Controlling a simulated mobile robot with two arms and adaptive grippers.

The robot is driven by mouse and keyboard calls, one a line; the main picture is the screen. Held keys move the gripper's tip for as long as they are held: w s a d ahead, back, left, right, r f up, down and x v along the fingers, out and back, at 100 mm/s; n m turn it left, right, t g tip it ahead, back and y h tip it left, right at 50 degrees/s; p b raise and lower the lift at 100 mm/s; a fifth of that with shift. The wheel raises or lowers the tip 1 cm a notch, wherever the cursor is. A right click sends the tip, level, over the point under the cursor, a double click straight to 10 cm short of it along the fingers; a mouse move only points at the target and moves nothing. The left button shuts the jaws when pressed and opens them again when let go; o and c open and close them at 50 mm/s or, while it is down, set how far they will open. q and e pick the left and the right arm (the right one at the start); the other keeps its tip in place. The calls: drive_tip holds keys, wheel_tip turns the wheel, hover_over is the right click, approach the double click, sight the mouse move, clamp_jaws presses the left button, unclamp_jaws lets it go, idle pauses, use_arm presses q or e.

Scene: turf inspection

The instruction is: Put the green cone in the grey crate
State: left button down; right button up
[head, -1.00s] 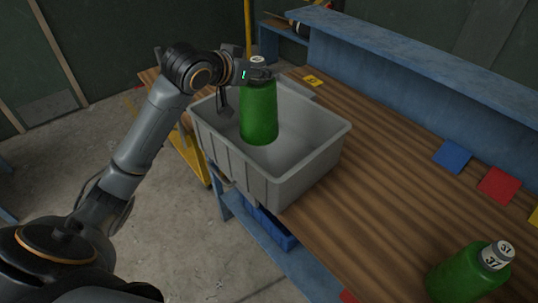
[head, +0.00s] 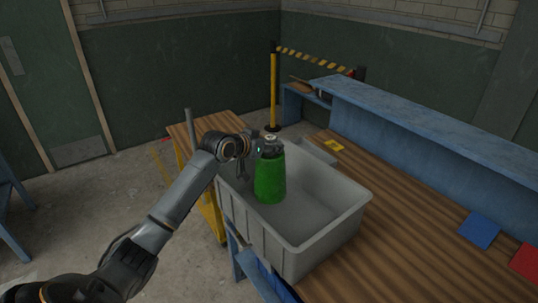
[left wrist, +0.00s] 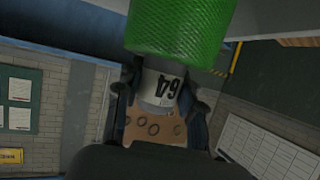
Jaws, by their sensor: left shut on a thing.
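The green cone (head: 270,182) has a textured green body and a white neck. My left gripper (head: 268,147) is shut on its neck from above. The cone hangs roughly upright within the outline of the grey crate (head: 318,243), towards its left side; whether its base touches the crate floor, I cannot tell. In the left wrist view the cone's green body (left wrist: 180,30) fills the top, and its neck with the number 64 (left wrist: 160,88) is between the fingers. My right gripper is not in view.
The crate sits on a wooden bench (head: 400,225) with a blue raised back (head: 430,125). A yellow post (head: 273,90) stands behind.

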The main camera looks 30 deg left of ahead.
use_arm(q)
drive_tip(key=shift+w+a+f, duration=0.6)
drive_tip(key=shift+f, duration=0.2)
wheel_tip(320, 180, down, 3)
drive_tip(key=shift+w+a+f+p, duration=0.1)
drive_tip(key=shift+a+f+p, duration=0.05)
drive_tip(key=shift+p, duration=0.55)
drive_tip(key=shift+f, duration=0.15)
drive_tip(key=c, duration=0.8)
unclamp_jaws()
drive_tip(key=shift+f, duration=0.1)
